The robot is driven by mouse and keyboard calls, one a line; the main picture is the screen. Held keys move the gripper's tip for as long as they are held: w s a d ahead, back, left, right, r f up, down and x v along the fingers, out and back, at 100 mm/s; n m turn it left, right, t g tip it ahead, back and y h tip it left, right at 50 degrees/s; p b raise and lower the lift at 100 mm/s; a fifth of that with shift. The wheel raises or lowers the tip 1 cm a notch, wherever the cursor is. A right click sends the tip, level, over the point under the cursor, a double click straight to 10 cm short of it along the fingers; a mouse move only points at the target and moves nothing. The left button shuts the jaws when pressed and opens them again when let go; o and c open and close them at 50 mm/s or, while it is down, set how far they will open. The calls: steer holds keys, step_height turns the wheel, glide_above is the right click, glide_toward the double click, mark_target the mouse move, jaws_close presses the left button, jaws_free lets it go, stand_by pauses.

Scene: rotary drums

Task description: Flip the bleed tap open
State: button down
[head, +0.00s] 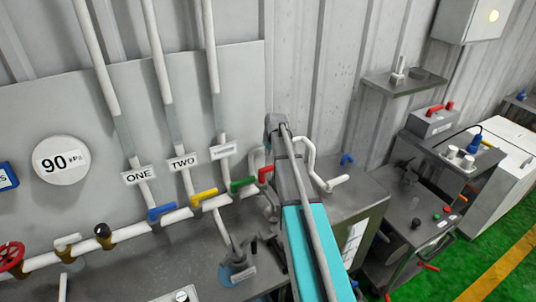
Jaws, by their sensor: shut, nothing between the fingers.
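A row of lever taps sits on the white pipework along the wall panel: a blue lever (161,211), a yellow lever (204,196), a green lever (243,184) and a red lever (265,174). I cannot read which one is the bleed tap. A black-knobbed valve (103,231) stands on the pipe further left. My gripper (269,208) seems to show as small grey parts beside my teal arm, below the red lever. It is shut and empty. My arm hides part of the pipework behind it, and I cannot tell whether the gripper touches anything.
A red handwheel (11,256) and a round 90 kPa gauge (61,160) are at the left. Upright pipes carry plates ONE (138,176) and TWO (183,162). A grey cabinet (345,205) and a machine (432,210) stand at the right. A shelf (404,84) juts from the wall.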

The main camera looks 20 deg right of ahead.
steer(key=shift+s+f+b, duration=1.15)
steer(key=shift+s+f, duration=0.3)
steer(key=shift+s, duration=0.05)
